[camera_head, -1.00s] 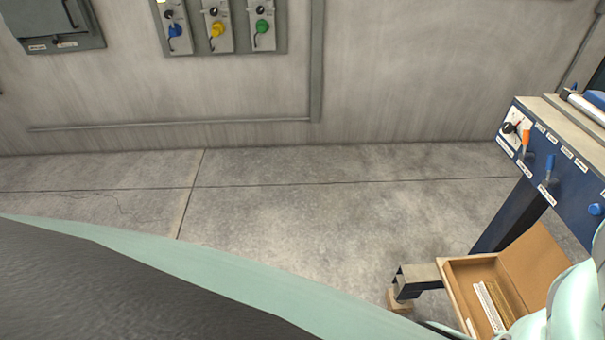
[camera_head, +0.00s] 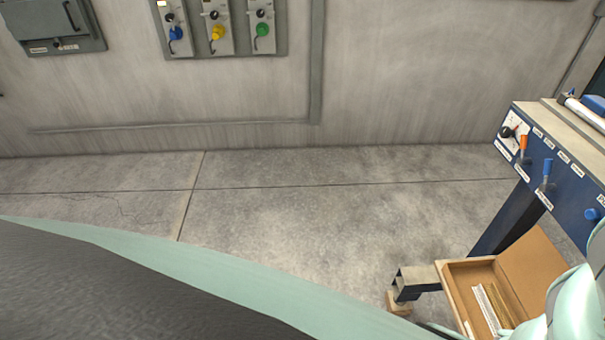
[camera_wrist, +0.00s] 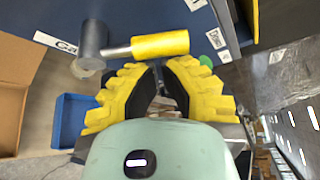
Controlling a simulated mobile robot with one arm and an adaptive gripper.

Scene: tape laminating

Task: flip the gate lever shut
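A lever with a yellow cylindrical grip (camera_wrist: 160,45) on a grey round hub (camera_wrist: 92,46) lies across the top of the wrist view, beside a dark blue panel. I cannot read its label fully, so I cannot tell for sure that it is the gate lever. My gripper (camera_wrist: 157,66) has yellow ridged fingers with dark inner faces. Its tips lie just below the yellow grip in the picture, with a narrow gap between them. Nothing shows held, and contact with the grip cannot be made out. The gripper is out of the head view.
The blue machine (camera_head: 566,190) at right carries an orange lever (camera_head: 523,143) and a blue lever (camera_head: 547,172). An open cardboard box (camera_head: 535,268) with strips inside sits below it. The wall panel (camera_head: 215,50) has blue, yellow and green knobs. The floor between is clear.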

